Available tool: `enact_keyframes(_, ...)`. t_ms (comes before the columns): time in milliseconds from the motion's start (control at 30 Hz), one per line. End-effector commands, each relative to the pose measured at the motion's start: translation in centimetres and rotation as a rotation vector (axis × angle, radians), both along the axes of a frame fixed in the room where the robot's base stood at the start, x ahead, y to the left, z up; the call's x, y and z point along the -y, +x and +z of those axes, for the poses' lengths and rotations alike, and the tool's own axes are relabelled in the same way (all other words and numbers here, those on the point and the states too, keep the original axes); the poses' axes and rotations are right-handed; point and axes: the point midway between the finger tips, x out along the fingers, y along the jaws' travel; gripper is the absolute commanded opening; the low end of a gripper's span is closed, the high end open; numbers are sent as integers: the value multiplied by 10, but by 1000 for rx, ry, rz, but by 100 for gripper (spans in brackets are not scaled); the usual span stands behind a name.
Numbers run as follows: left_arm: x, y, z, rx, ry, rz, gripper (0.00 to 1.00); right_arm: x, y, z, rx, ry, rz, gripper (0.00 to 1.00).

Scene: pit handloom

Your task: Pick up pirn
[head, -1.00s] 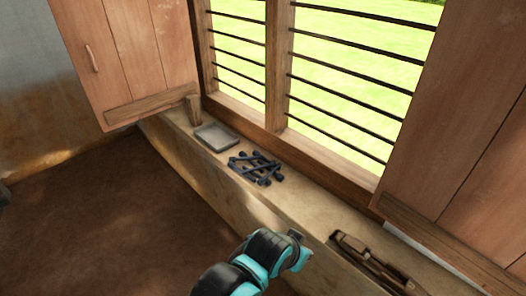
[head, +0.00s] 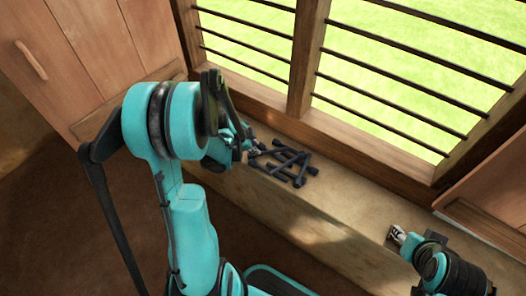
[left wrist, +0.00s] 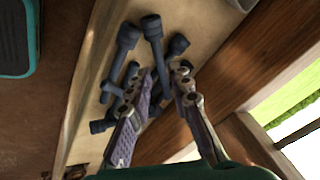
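The pirns are dark blue-grey rods with thicker ends, lying crossed in a loose pile (head: 283,163) on the ledge under the window. My left gripper (head: 248,146) is low at the pile's left side. In the left wrist view its two fingers (left wrist: 166,74) are apart, with a gap between the tips. One pirn (left wrist: 153,38) runs from the top of that view down towards the gap; no firm contact shows. Other pirns lie beside and behind the fingers, partly hidden by them. My right gripper (head: 397,237) is over the ledge at the right, too small to judge its opening.
The barred window (head: 303,60) and its wooden frame rise right behind the ledge (head: 340,232). A wooden shutter (head: 90,50) stands at the left. The ledge between the pile and my right gripper is clear. The brown floor lies lower, in front.

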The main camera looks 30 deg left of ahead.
Motion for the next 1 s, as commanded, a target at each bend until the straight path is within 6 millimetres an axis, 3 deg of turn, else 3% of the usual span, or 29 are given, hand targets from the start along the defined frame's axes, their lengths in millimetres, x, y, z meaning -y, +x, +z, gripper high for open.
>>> enact_keyframes(367, 0, 15, -36, 3, 7, -21, 20, 0, 0, -16, 0, 0, 0, 40)
enact_keyframes(633, 5, 33, -71, 2, 8, -21, 20, 0, 0, -38, 0, 0, 0, 40)
enact_keyframes(900, 6, 36, -74, 2, 7, -19, 20, 0, 0, -38, 0, 0, 0, 40)
enact_keyframes(1000, 6, 36, -74, 2, 7, -19, 0, 0, 0, -37, 0, 0, 0, 40)
